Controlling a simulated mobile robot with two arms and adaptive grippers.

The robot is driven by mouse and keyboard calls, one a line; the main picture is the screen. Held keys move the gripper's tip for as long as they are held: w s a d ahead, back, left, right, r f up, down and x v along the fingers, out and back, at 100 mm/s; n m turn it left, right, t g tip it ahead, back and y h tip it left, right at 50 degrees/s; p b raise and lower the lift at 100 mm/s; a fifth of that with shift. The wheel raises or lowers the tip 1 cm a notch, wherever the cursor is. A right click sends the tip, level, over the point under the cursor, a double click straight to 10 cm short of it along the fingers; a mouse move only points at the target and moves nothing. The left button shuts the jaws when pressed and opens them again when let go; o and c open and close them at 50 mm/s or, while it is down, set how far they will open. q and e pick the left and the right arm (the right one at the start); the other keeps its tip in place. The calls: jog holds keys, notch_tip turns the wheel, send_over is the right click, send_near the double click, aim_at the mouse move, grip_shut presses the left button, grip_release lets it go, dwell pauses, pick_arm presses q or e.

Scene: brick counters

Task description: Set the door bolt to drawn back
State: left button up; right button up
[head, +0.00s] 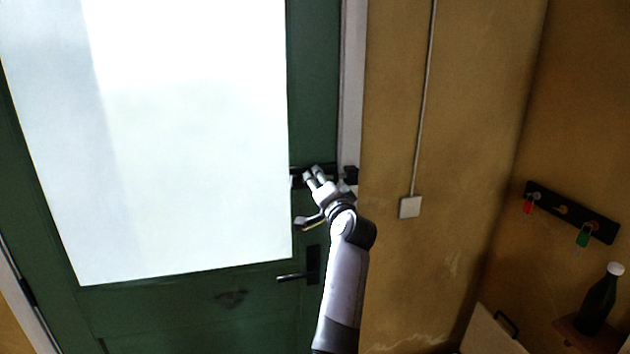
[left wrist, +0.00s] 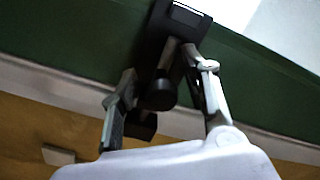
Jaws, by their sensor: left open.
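The black door bolt (head: 297,178) is mounted on the edge of the green door, level with a black keeper (head: 350,175) on the white frame. My left gripper (head: 313,175) is at the bolt and covers its middle in the head view. In the left wrist view the gripper (left wrist: 160,66) is open, with one finger on each side of the bolt's round black knob (left wrist: 160,95). The bolt's housing (left wrist: 178,22) and the keeper (left wrist: 140,126) lie behind it. I cannot tell whether a finger touches the knob, or whether the bar enters the keeper. My right gripper is out of view.
A white switch (head: 410,207) is on the yellow wall. At the right are a key rack (head: 565,209) with hanging keys and a dark bottle (head: 600,302) on a small shelf.

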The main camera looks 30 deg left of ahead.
pick_arm(q)
jog(key=shift+s+d+r, duration=0.1)
jog(key=shift+d, duration=0.05)
jog(key=shift+c, duration=0.3)
jog(key=shift+s+d, duration=0.1)
grip_shut()
dwell(0.5)
